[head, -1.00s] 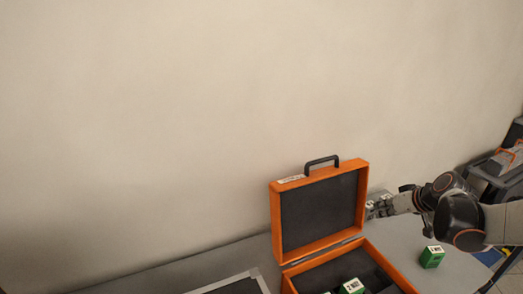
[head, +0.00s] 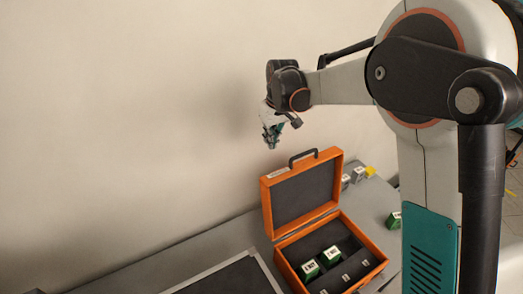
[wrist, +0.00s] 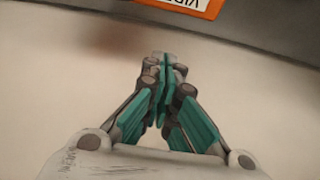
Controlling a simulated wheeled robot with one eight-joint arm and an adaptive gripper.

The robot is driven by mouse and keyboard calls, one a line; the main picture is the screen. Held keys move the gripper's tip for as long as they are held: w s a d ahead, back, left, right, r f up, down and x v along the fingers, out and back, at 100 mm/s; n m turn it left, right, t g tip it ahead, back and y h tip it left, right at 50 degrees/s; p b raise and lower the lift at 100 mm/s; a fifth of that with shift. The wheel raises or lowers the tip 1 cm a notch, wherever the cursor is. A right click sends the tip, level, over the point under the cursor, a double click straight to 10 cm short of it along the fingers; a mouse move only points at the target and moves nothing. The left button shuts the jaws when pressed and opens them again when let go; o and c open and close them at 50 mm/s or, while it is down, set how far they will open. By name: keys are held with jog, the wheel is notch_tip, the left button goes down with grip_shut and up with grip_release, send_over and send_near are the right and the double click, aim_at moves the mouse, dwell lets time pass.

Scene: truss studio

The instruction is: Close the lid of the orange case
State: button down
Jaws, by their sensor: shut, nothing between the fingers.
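The orange case (head: 373,249) stands on the grey table with its lid (head: 331,158) raised upright on the back hinge. The lid has a dark lining and a black handle (head: 302,157) on its top edge. Inside the case are two green-and-white boxes (head: 310,271) and dark compartments. My gripper (head: 271,142) is shut and empty, above and slightly left of the lid in the head view, apart from it. In the wrist view the shut fingers (wrist: 163,62) point up the picture, and part of the orange lid with a white label (wrist: 184,4) shows at the top edge.
A dark panel with a light frame (head: 235,277) lies left of the case. A green box (head: 394,220) stands right of the case. Grey boxes and a yellow item (head: 370,171) are behind it to the right. The pale wall is close behind the table.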

notch_tip(320, 180, down, 9)
jog(key=s+p, duration=0.1)
jog(key=p, duration=0.1)
jog(key=shift+s+p, duration=0.25)
jog(key=shift+p, duration=0.15)
dwell(0.4)
jog(key=shift+s+r, duration=0.1)
